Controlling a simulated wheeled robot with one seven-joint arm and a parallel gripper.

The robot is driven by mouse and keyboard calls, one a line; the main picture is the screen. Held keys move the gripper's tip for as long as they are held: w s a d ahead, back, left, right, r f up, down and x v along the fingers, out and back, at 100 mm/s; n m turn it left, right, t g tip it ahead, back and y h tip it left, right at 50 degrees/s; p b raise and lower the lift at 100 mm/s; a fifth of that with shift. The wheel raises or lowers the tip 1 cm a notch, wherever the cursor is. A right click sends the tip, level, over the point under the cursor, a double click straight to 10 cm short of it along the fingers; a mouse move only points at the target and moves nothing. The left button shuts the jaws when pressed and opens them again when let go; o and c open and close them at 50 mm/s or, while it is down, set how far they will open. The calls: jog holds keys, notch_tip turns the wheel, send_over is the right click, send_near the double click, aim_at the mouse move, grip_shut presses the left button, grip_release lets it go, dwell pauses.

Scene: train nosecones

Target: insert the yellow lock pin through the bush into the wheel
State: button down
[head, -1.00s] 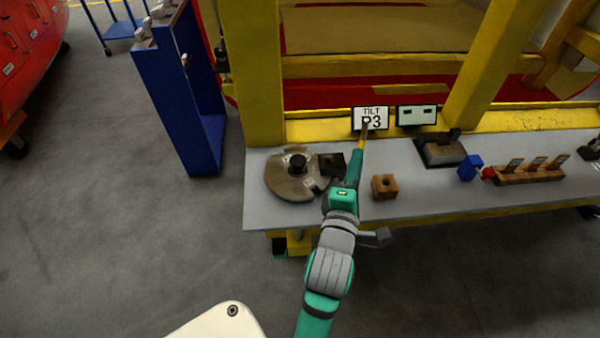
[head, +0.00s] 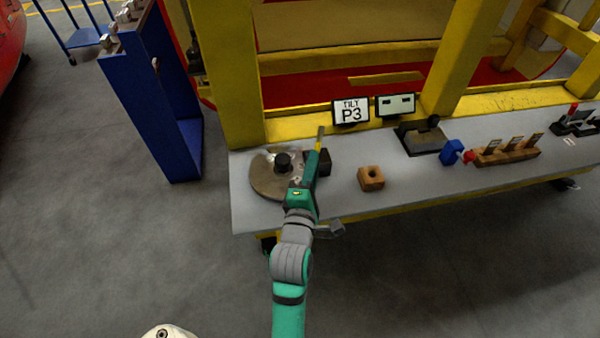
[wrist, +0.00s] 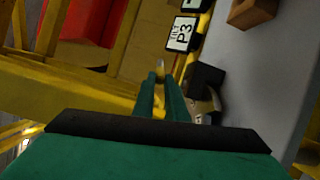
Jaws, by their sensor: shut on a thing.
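My gripper (head: 318,154) is shut on the yellow lock pin (head: 320,138), which points up and away from the fingertips. The pin tip (wrist: 160,70) also shows between the green fingers in the wrist view. The wheel (head: 266,180) is a flat, brownish metal disc with a black hub, lying on the bench to the left of my gripper. A black block (head: 325,162) at the wheel's right edge is partly hidden behind my fingers; it also shows in the wrist view (wrist: 206,79). I cannot tell which part is the bush. The pin appears apart from the wheel.
A wooden block with a hole (head: 371,179) stands to the right on the grey bench (head: 410,172). Behind are a sign reading TILT P3 (head: 350,110) and a yellow frame (head: 241,80). A black fixture (head: 424,137) and blue part (head: 452,152) stand farther right.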

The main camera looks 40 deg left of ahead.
jog(key=f, duration=0.2)
jog(key=a+f, duration=0.1)
jog(key=f, duration=0.1)
jog(key=shift+s+a, duration=0.1)
jog(key=shift+a, duration=0.05)
jog(key=shift+f, duration=0.45)
jog(key=c, duration=1.8)
grip_release()
jog(key=shift+o, duration=0.2)
jog(key=shift+r, duration=0.45)
jog(key=v, duration=1.2)
jog(key=shift+f, duration=0.15)
